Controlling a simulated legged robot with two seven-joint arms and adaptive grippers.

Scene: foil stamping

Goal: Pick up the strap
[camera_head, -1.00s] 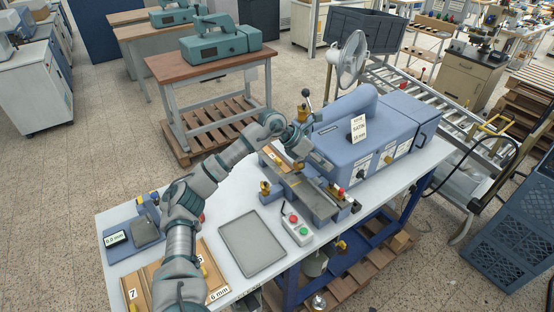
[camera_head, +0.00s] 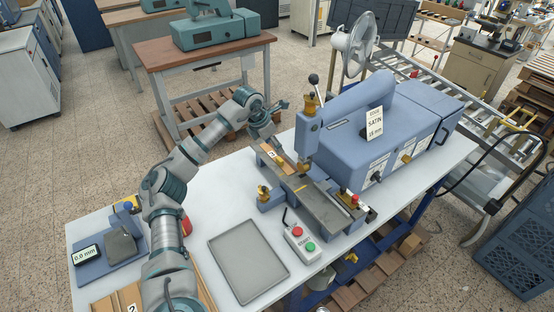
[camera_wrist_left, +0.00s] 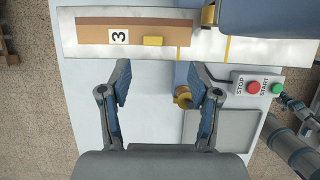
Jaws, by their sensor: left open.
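A tan strip with a "3" label (camera_head: 277,159), which looks like the strap, lies on the left end of the stamping machine's metal bed (camera_head: 328,208). In the left wrist view the strip (camera_wrist_left: 88,36) spans the upper part, with a small yellow piece on it. My left gripper (camera_head: 274,117) is open and empty, at the left end of the bed behind the strip. In the wrist view my fingers (camera_wrist_left: 160,88) point toward the strip, with a visible gap to it.
The blue machine (camera_head: 385,130) stands right of the strip, its upright press head close by. A yellow-knobbed clamp (camera_head: 263,192), a start/stop box (camera_head: 301,243), an empty grey tray (camera_head: 240,258) and a thickness gauge (camera_head: 108,248) are on the white table. Bare tabletop lies left of the bed.

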